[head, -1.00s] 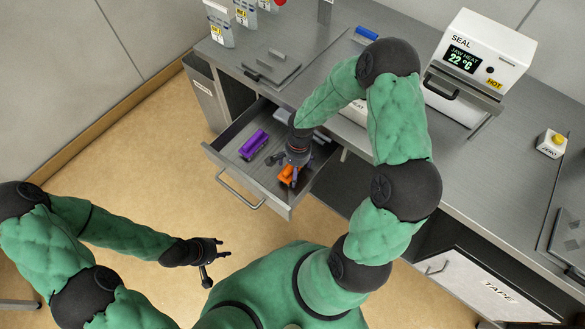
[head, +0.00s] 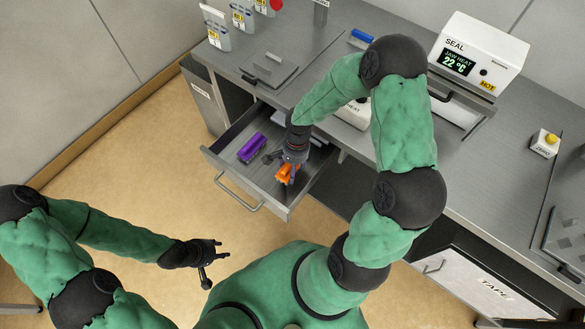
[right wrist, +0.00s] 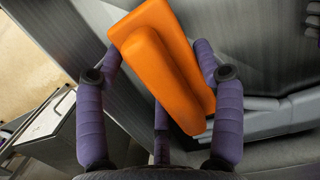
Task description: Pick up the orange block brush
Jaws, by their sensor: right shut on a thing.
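The orange block brush (head: 287,173) is at the open drawer (head: 228,172), under my right gripper (head: 285,163). In the right wrist view the brush (right wrist: 165,65) fills the space between the purple fingers of my right gripper (right wrist: 160,85), which is shut on it. Whether the brush still touches the drawer floor I cannot tell. A purple block brush (head: 251,147) lies in the same drawer, to the left. My left gripper (head: 222,252) is open and empty above the floor, well apart from the drawer.
The steel counter (head: 330,60) runs behind the drawer. On it stand a seal device (head: 475,55) with a HOT label, a blue item (head: 362,37) and a grey plate (head: 270,70). The drawer's handle (head: 238,195) faces the open floor at front left.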

